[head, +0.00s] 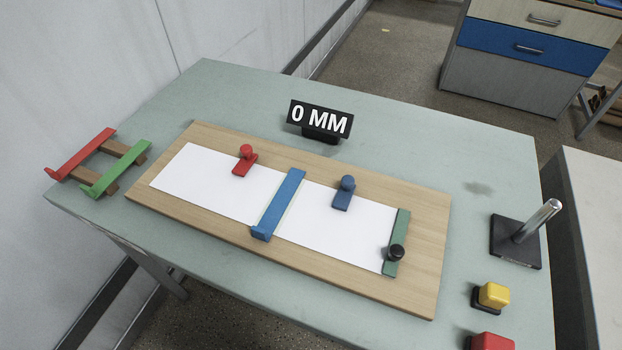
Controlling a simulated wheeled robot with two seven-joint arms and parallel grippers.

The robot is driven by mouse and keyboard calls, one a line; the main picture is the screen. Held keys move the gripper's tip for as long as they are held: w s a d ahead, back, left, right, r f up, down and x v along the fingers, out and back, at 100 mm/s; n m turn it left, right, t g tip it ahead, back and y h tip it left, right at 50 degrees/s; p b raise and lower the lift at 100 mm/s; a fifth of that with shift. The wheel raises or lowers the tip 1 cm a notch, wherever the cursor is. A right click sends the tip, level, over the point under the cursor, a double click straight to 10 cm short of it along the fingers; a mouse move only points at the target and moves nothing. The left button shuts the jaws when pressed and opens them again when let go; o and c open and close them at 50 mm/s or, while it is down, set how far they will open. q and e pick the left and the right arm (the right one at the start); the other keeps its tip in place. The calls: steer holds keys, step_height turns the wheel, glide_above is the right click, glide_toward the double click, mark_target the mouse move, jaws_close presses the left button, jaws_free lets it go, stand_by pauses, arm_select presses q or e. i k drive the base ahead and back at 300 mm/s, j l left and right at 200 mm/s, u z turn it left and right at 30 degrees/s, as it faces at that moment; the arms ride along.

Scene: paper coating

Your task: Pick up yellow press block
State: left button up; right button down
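The yellow press block (494,295) stands on a small dark base near the right front of the table. A red block (490,342) stands just in front of it, partly cut off by the bottom edge of the view. Neither of my grippers shows in the head view, and nothing touches the yellow block.
A wooden board (435,240) with white paper (210,180), a blue bar (278,203), red and blue clamps and a green strip fills the table's middle. A metal post (540,220) on a black base stands behind the yellow block. A "0 MM" sign (319,120) stands at the back.

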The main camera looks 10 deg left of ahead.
mark_target(492, 297)
steer(key=l+z, duration=0.1)
steer(key=z, duration=0.25)
steer(key=k+l+z, duration=0.1)
steer(key=z, duration=0.25)
steer(key=l+z, duration=0.2)
steer(key=z, duration=0.15)
